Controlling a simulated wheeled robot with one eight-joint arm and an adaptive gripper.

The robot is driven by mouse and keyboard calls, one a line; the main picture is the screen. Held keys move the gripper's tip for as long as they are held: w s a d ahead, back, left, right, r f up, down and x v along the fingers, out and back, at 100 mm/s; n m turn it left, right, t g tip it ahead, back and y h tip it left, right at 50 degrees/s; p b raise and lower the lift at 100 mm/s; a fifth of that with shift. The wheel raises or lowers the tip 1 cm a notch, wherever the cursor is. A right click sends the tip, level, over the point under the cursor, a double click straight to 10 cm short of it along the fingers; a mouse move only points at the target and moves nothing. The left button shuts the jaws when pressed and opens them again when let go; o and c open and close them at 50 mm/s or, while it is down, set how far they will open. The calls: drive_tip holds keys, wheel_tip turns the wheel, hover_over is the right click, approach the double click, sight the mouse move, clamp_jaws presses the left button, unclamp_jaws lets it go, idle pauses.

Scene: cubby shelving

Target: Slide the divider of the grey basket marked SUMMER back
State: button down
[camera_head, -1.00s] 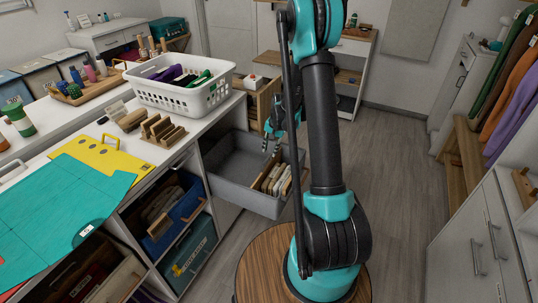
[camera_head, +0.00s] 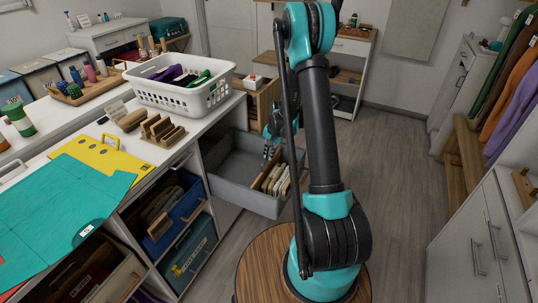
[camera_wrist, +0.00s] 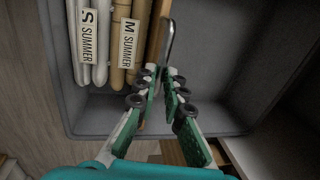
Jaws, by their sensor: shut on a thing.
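The grey basket (camera_head: 232,192) is pulled out of the cubby unit; its inside also shows in the wrist view (camera_wrist: 225,60). In the wrist view, white and tan upright items stand at its left, with tags reading S SUMMER (camera_wrist: 87,37) and M SUMMER (camera_wrist: 128,44). The divider (camera_wrist: 155,32), a thin brown upright panel, stands right of these items, with a metal loop (camera_wrist: 169,38) beside it. My gripper (camera_wrist: 165,74) reaches into the basket and is shut on the divider, whose gripped part is mostly hidden by the fingers. In the head view, my gripper (camera_head: 268,152) is small and partly hidden.
A white basket (camera_head: 180,93) with dark rolled items stands on the counter above. A blue bin (camera_head: 182,210) and a teal box (camera_head: 190,255) sit in neighbouring cubbies. The basket's right part is empty. Open floor (camera_head: 395,160) lies to the right.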

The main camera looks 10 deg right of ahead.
idle(0.3)
drive_tip(key=w+a, duration=0.9)
drive_tip(key=a, duration=0.4)
drive_tip(key=shift+w+a, duration=0.25)
drive_tip(key=shift+w, duration=0.15)
drive_tip(key=c, duration=1.6)
unclamp_jaws()
wheel_tip(320, 180, up, 12)
drive_tip(key=s+d, duration=0.1)
drive_tip(key=d, duration=0.1)
drive_tip(key=shift+s, duration=0.2)
